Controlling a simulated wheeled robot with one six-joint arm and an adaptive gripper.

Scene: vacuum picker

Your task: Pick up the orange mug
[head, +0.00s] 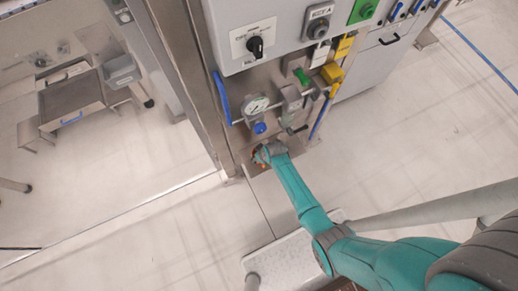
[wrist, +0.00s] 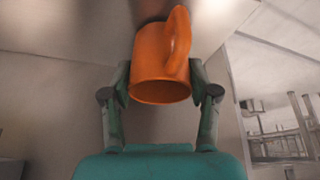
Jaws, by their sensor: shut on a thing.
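The orange mug (wrist: 157,62) is between the two fingers of my gripper (wrist: 160,82) in the wrist view. My gripper is shut on the mug. In the head view my gripper (head: 266,154) is at the far end of the teal arm, low at the foot of the grey machine. Only a small bit of orange (head: 256,156) shows there; the rest of the mug is hidden by my gripper. I cannot tell whether the mug touches the surface beneath it.
The grey cabinet (head: 285,50) with knobs, a gauge (head: 257,105) and a yellow valve part (head: 332,73) rises just behind my gripper. A blue handle (head: 222,98) sticks out at its left. A metal post stands left.

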